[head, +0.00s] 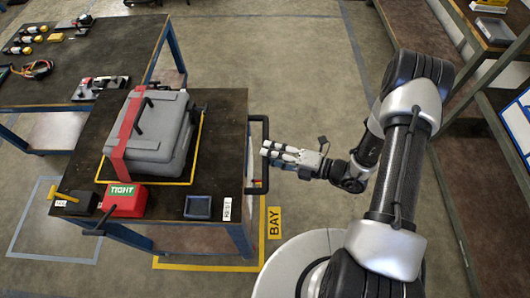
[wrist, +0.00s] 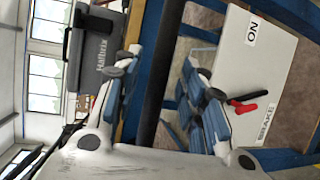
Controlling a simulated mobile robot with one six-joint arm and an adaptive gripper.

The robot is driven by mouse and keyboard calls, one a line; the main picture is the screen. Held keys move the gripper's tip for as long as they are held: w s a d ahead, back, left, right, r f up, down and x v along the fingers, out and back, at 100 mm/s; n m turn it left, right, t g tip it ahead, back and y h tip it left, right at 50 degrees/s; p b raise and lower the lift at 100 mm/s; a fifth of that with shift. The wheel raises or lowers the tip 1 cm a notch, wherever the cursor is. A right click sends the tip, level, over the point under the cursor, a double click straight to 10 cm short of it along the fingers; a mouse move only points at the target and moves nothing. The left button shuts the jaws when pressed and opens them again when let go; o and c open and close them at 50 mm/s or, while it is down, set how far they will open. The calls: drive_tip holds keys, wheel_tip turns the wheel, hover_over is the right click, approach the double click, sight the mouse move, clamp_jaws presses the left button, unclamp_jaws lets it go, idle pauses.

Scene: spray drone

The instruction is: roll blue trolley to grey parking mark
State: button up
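The blue trolley (head: 228,140) has a dark top and stands over a yellow floor outline lettered BAY (head: 274,222). Its black push handle (head: 266,178) is on its right side and also shows as a dark bar in the wrist view (wrist: 162,60). My gripper (head: 268,149) is at this handle. In the wrist view my gripper (wrist: 165,85) is open, with the bar between its spread fingers. A pale plate (wrist: 265,65) marked ON and BRAKE carries a red and black lever (wrist: 243,107). A blue-grey floor outline (head: 50,258) lies left of the trolley, partly hidden by it.
On the trolley are a grey case (head: 160,135) under a red strap, a red box (head: 125,200) marked TIGHT and a small blue tray (head: 198,207). A workbench (head: 110,45) stands behind left. Shelving (head: 450,185) stands at right. Floor behind the trolley is clear.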

drive_tip(key=shift+x, duration=1.35)
drive_tip(key=shift+c, duration=0.3)
clamp_jaws()
